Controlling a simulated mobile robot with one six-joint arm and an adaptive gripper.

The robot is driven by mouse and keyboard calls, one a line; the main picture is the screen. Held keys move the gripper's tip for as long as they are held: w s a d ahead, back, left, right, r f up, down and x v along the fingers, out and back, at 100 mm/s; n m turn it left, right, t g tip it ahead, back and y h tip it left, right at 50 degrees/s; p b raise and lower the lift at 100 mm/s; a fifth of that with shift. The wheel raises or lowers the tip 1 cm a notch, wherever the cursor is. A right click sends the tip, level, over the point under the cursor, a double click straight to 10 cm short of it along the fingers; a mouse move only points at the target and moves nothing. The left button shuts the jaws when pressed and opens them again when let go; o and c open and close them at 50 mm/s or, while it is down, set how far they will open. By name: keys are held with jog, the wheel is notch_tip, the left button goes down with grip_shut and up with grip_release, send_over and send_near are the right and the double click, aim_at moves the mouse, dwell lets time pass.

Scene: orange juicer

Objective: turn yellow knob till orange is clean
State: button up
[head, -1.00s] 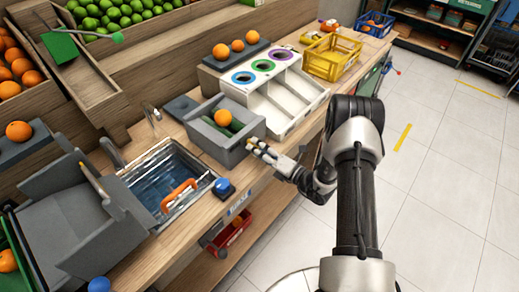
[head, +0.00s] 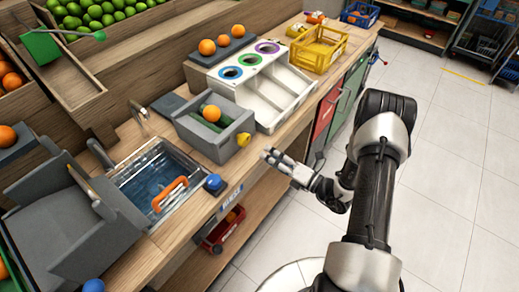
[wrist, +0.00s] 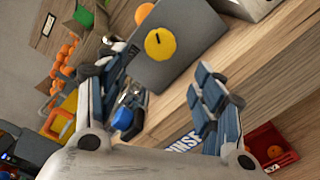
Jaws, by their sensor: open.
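The yellow knob (head: 243,139) sticks out of the front right side of a grey box (head: 208,145) on the counter. The knob also shows in the wrist view (wrist: 160,44) as a round disc with a dark slot. An orange (head: 211,113) sits in the box on green rollers; in the wrist view only part of the orange (wrist: 144,12) shows behind the box edge. My gripper (head: 270,155) is open and empty, just in front of the knob and apart from it. In the wrist view its fingers (wrist: 165,85) are spread, with the knob beyond them.
Left of the box is a sink (head: 160,180) with an orange handle and a blue button (head: 213,184) beside it. Right of it stands a white sorter (head: 285,95) with coloured rings. A red bin (head: 224,228) is below the counter.

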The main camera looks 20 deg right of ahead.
jog(key=shift+v, duration=1.2)
jog(key=s+a+r+n+g+y, duration=0.2)
jog(key=a+r+n+g+y, duration=0.2)
jog(key=a+r+n+g, duration=0.45)
jog(key=s+a+r+n+g+h, duration=0.1)
jog(key=s+a+r+n+g, duration=0.3)
jog(key=n, duration=0.3)
jog(key=s+a+r+n+g+h, duration=0.1)
jog(key=s+a+r+n+g, duration=0.1)
jog(key=s+a+r+n, duration=0.35)
jog(key=s+d+r+n+h, duration=0.35)
jog(key=s+n+h, duration=0.35)
jog(key=s+n, duration=0.35)
jog(key=s+d+r+n+t+h, duration=0.3)
jog(key=d+r+n+t+h, duration=0.1)
jog(key=d+n, duration=0.3)
jog(key=r+n+h, duration=0.1)
jog(key=n, duration=0.1)
jog(key=shift+r+n+t+h, duration=0.25)
jog(key=shift+n+t+h, duration=0.05)
jog(key=shift+n+t, duration=0.05)
